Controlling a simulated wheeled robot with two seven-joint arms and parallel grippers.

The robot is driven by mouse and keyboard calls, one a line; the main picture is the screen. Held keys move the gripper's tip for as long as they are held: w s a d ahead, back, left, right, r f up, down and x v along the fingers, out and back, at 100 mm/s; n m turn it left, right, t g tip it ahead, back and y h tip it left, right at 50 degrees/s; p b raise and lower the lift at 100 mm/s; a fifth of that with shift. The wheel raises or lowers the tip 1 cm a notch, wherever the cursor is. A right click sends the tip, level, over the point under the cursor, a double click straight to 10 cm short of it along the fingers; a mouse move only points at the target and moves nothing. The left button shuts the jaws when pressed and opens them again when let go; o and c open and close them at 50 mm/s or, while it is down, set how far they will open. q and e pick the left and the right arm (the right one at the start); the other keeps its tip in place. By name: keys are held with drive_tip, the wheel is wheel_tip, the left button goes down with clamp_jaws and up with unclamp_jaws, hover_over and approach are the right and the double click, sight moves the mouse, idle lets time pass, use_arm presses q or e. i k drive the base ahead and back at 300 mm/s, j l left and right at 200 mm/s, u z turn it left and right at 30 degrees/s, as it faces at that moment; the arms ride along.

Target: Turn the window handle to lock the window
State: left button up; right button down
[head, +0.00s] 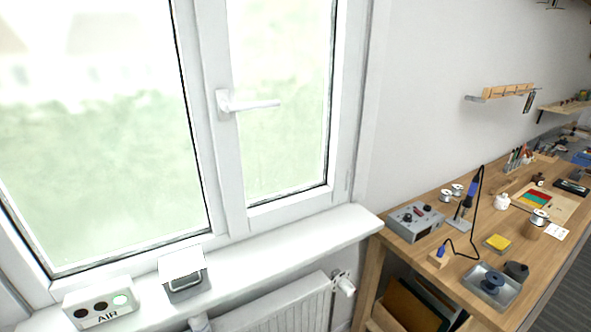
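The white window handle (252,104) sits on the middle frame post of the window (285,95), at the left edge of the right-hand sash. Its lever sticks out horizontally to the right from its mounting plate. The right-hand sash looks flush with its frame, though I cannot tell for certain that it is fully closed. Neither of my grippers shows in the head view, and nothing touches the handle.
A white sill (320,236) runs below the window. On it stand a white AIR box (103,302) with three round lights and a small grey-white box (182,272). A radiator (285,306) is underneath. A cluttered wooden workbench (400,262) stands at the right.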

sight(227, 108)
drive_tip(key=i+l+u, duration=0.1)
drive_tip(key=l+u, duration=0.4)
drive_tip(key=l, duration=1.05)
